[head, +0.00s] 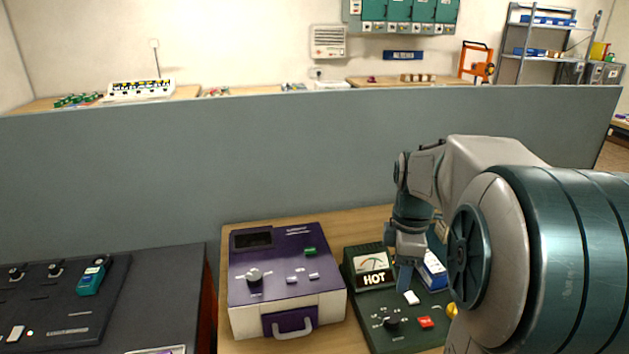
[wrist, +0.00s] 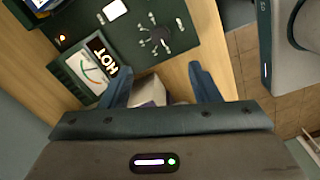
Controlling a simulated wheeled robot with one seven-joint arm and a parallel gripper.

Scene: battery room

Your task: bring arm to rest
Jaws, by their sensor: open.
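My gripper (head: 404,278) hangs at the end of my bent arm, pointing down over the dark green panel box (head: 378,333) with the lit HOT sign and meter. In the wrist view its two blue-grey fingers (wrist: 160,82) are spread apart with nothing held between them. The HOT sign (wrist: 103,57) and a black knob (wrist: 158,36) lie beyond the fingers there. A white and purple thing (wrist: 150,91) shows below and between the fingers, partly hidden by the gripper body. In the head view my arm hides the right part of the green box.
The purple and white device (head: 288,285) stands left of the green box on the wooden table (head: 235,344). A blue and white box (head: 433,271) is close behind my gripper. A dark bench (head: 170,290) is at left. A grey partition (head: 200,170) stands behind.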

